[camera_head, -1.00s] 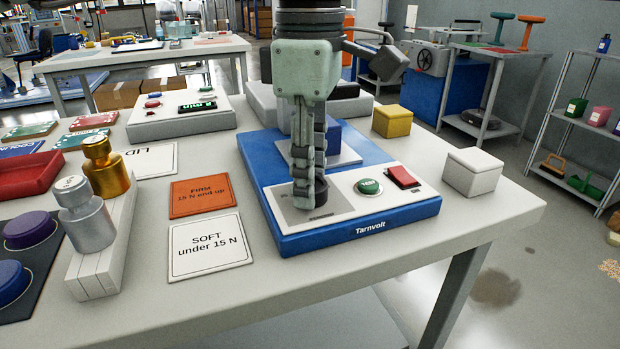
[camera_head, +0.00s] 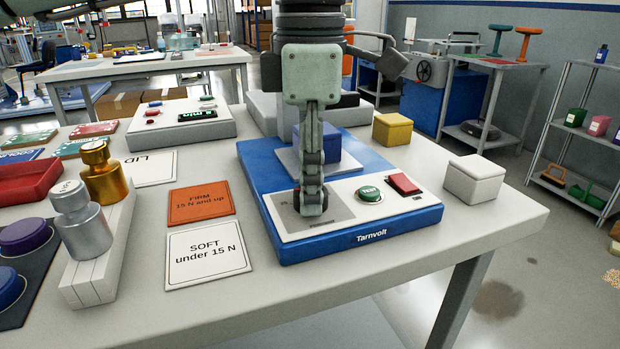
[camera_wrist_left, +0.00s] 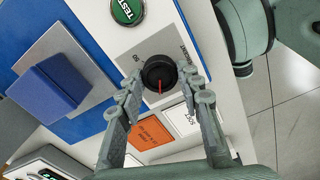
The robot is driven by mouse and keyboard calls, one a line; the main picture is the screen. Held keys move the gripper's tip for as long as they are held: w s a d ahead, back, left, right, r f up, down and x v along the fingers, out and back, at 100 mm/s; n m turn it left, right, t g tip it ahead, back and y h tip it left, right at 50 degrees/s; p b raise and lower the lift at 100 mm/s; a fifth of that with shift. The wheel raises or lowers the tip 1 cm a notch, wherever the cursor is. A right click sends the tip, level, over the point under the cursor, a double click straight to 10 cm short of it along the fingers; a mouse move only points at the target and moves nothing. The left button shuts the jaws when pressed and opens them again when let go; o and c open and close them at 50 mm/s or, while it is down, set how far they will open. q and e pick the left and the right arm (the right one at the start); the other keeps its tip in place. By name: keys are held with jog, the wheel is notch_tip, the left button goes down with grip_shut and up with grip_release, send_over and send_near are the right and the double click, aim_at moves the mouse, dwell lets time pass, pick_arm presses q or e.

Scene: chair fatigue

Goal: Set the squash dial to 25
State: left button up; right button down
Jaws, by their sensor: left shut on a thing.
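The squash dial (camera_wrist_left: 159,72) is a round black knob with a red pointer line, on the white panel of the blue Tarnvolt machine (camera_head: 345,246). In the left wrist view the red line points down the picture, toward my gripper. Its scale is mostly hidden or too small to read. My left gripper (camera_wrist_left: 160,85) has one finger on each side of the dial and is shut on it. In the head view the left gripper (camera_head: 311,205) points down over the panel and hides most of the dial. My right gripper is not in view.
A green TEST button (camera_head: 369,194) and a red switch (camera_head: 404,184) sit right of the dial. A blue block (camera_head: 325,146) stands behind the gripper. SOFT (camera_head: 209,254) and FIRM (camera_head: 200,206) cards lie to the left. A white box (camera_head: 474,181) stands to the right.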

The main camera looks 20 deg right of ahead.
pick_arm(q)
jog(key=o, duration=1.2)
jog(key=shift+c, duration=0.2)
notch_tip(320, 180, up, 12)
